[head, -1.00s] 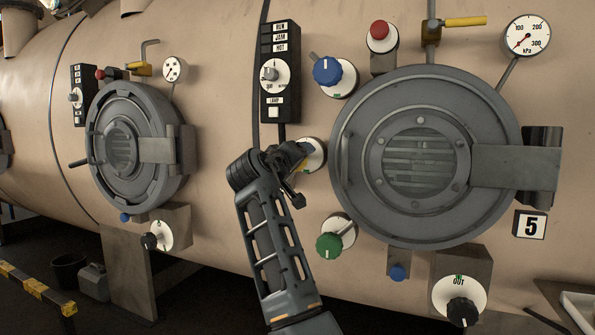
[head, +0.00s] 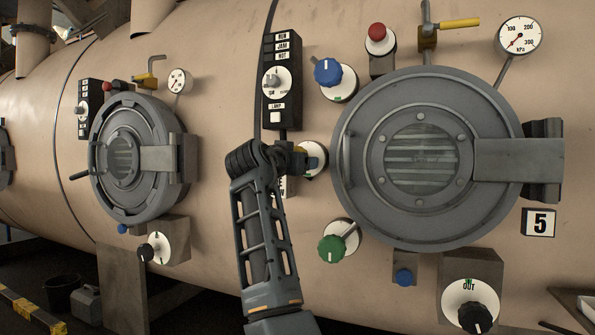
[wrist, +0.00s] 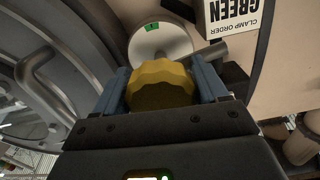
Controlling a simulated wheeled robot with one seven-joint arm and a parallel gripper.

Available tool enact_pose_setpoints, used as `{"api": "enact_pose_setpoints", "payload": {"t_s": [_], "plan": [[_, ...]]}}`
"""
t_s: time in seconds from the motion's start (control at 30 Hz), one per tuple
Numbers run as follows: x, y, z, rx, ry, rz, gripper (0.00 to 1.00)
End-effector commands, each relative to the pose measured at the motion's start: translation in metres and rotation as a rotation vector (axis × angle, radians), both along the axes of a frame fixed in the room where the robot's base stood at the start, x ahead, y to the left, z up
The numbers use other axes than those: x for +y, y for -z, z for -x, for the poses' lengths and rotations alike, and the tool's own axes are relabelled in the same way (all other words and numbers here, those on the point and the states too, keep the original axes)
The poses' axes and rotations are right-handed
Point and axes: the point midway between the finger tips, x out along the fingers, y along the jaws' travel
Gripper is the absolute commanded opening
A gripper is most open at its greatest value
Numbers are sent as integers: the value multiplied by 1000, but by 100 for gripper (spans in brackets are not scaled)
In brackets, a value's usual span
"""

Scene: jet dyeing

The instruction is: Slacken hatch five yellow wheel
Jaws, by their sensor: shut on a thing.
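Hatch five (head: 350,180) is the large round grey door on the tan vessel, with the number 5 plate (head: 539,222) at its lower right. The yellow wheel (wrist: 162,88) sits in front of a white disc (wrist: 158,42) with a green mark, left of the hatch. In the head view the disc (head: 318,158) shows, while my gripper (head: 301,160) and wrist largely hide the wheel. In the wrist view my gripper (wrist: 161,85) is shut on the yellow wheel, with one blue-grey finger on each side.
A blue knob (head: 325,71) is above the wheel and a green knob (head: 331,249) below. A control panel (head: 281,100) is above my wrist. The hatch's curved handle (wrist: 45,85) is close to my gripper. A clamp-order label (wrist: 232,15) is near the disc.

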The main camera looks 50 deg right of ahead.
Motion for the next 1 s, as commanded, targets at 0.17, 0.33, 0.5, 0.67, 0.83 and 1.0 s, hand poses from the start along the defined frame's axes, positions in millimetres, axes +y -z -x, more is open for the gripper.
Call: {"api": "enact_pose_setpoints", "payload": {"t_s": [0.17, 0.33, 0.5, 0.67, 0.83, 1.0], "plan": [[1, 5, -1, -89, 0, -40, 42], [1, 5, -1, -143, 1, -60, 42], [0, 4, -1, -170, 1, -69, 42], [0, 4, -1, -177, 1, -72, 42], [0, 4, -1, -177, 1, -71, 42], [0, 3, -1, -176, 1, -71, 79]]}}
